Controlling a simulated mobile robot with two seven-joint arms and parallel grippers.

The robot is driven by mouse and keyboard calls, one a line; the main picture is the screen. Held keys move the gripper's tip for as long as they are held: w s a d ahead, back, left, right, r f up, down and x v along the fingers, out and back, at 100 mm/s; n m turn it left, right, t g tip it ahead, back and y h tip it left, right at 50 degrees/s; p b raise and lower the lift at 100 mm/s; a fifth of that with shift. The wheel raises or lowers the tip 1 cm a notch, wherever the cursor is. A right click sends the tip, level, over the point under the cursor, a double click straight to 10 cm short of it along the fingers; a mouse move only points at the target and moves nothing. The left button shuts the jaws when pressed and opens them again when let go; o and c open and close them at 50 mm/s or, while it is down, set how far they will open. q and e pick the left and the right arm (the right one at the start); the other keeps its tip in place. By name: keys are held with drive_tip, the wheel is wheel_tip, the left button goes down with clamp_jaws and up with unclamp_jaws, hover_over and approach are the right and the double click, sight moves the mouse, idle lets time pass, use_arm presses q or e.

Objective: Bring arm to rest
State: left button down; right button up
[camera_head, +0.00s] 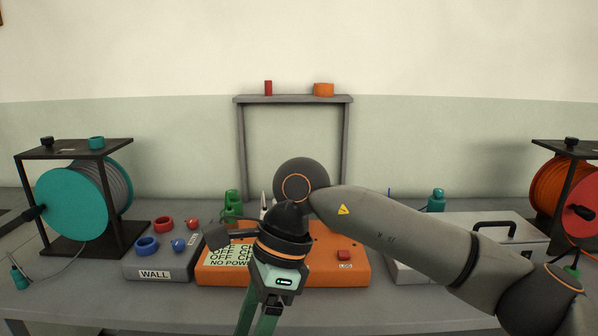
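My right arm (400,222) comes in from the right, across the front of the table, and bends at a dark round joint (301,183) near the middle. From there its wrist points down toward the bottom edge. My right gripper (257,318) has green fingers that run out of the picture at the bottom. Its fingertips are cut off, so I cannot tell whether it is open, shut or holding something. My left gripper and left arm are not in view.
The arm passes in front of an orange box (350,268) and a grey case (490,228). A grey "WALL" box (155,275) stands left. Cable reels, teal (72,204) and orange (560,190), stand at the sides. A grey frame (348,150) rises behind. The front table strip is mostly clear.

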drive_tip(key=s+a+r+m+g+y, duration=0.55)
drive_tip(key=a+m+y, duration=0.3)
drive_tip(key=y, duration=0.65)
drive_tip(key=w+d+f+m+t+y, duration=0.1)
drive_tip(key=w+d+m+t+y, duration=0.45)
drive_tip(key=m+t, duration=0.75)
drive_tip(key=w+d+f+m+t+h, duration=0.3)
drive_tip(key=d+f+m+t+h, duration=0.4)
drive_tip(key=f+m, duration=0.5)
drive_tip(key=w+d+f+m+t+h, duration=0.5)
drive_tip(key=f+m+h, duration=0.35)
drive_tip(key=m, duration=0.55)
drive_tip(key=s+d+f+m+g+h, duration=0.3)
drive_tip(key=s+d+f+g, duration=0.15)
drive_tip(key=s+f, duration=0.45)
drive_tip(key=s+d+f+m+g+h, duration=0.2)
drive_tip(key=s+d+f+m+g, duration=0.15)
drive_tip(key=s+d+f, duration=0.55)
use_arm(q)
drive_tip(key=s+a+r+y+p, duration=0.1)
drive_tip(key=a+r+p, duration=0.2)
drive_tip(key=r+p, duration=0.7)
drive_tip(key=p, duration=0.3)
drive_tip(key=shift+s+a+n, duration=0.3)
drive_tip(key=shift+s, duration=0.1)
use_arm(e)
wheel_tip(320, 180, up, 7)
drive_tip(key=s+m+h, duration=0.1)
drive_tip(key=shift+d+t, duration=0.45)
